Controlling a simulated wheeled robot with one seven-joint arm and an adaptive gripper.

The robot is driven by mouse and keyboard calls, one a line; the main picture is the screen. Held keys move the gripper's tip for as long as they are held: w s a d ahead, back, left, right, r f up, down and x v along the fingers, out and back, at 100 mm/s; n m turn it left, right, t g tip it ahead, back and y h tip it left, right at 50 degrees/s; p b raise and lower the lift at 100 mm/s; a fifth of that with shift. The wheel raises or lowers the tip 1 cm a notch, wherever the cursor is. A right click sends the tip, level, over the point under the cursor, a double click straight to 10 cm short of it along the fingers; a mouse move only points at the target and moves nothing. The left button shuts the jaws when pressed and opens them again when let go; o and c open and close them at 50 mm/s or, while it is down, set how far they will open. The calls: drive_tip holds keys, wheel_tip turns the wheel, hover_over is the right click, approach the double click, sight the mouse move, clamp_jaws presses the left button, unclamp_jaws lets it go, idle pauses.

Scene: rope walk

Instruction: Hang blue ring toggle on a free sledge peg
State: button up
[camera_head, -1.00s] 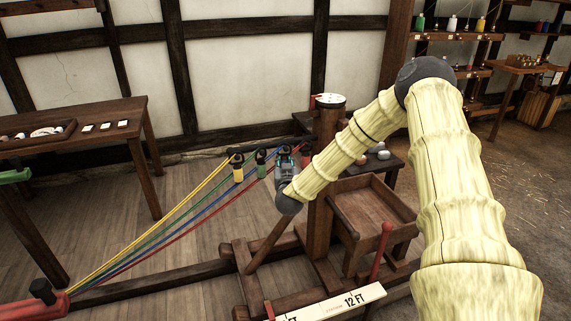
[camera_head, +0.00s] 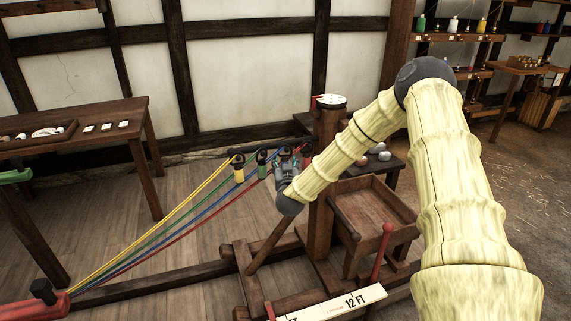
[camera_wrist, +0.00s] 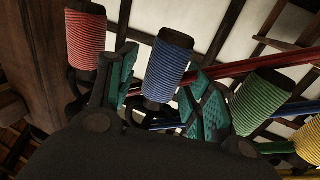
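The blue ring toggle (camera_wrist: 168,65) shows in the wrist view as a blue-wrapped grip with dark ends. It stands between the green pads of my gripper (camera_wrist: 165,90), with visible gaps beside it. My gripper is open. In the head view my gripper (camera_head: 286,168) is at the row of toggles beside the wooden post, and it mostly hides the blue toggle. The red toggle (camera_wrist: 86,40) is just left of my fingers in the wrist view; the green toggle (camera_wrist: 262,103) is to the right. The sledge (camera_head: 320,240) is dark wood. I cannot make out a free peg.
The yellow toggle (camera_head: 238,170) is left of the green one in the head view. Coloured ropes (camera_head: 165,222) run from the toggles to a red block (camera_head: 35,306) at lower left. The post (camera_head: 326,150) and a wooden tray (camera_head: 372,212) are close to the arm.

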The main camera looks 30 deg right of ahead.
drive_tip(key=v, duration=1.2)
drive_tip(key=s+a+f+n+g+y, duration=0.1)
drive_tip(key=s+a+f+g+y, duration=0.15)
drive_tip(key=s+a+f, duration=0.45)
drive_tip(key=s+a+f+n+g+y, duration=0.2)
drive_tip(key=s+a+f+y, duration=0.15)
drive_tip(key=f, duration=0.55)
drive_tip(key=s+a+f+n+g+y, duration=0.1)
drive_tip(key=s+a+f+g+y, duration=0.1)
drive_tip(key=s+a+f, duration=0.4)
drive_tip(key=s+a+f+g, duration=0.2)
drive_tip(key=s+f+g, duration=0.1)
drive_tip(key=s, duration=0.6)
drive_tip(key=s+a+f+n+g, duration=0.1)
drive_tip(key=s+a+f+g, duration=0.1)
drive_tip(key=s, duration=0.8)
drive_tip(key=s+a+f+g, duration=0.2)
drive_tip(key=s+f+g, duration=0.2)
drive_tip(key=s, duration=0.5)
wheel_tip(320, 180, down, 3)
drive_tip(key=shift+s+a+r+y, duration=0.2)
drive_tip(key=shift+a+y, duration=0.1)
drive_tip(key=shift+y, duration=0.1)
drive_tip(key=shift+w, duration=0.1)
drive_tip(key=shift+d, duration=0.1)
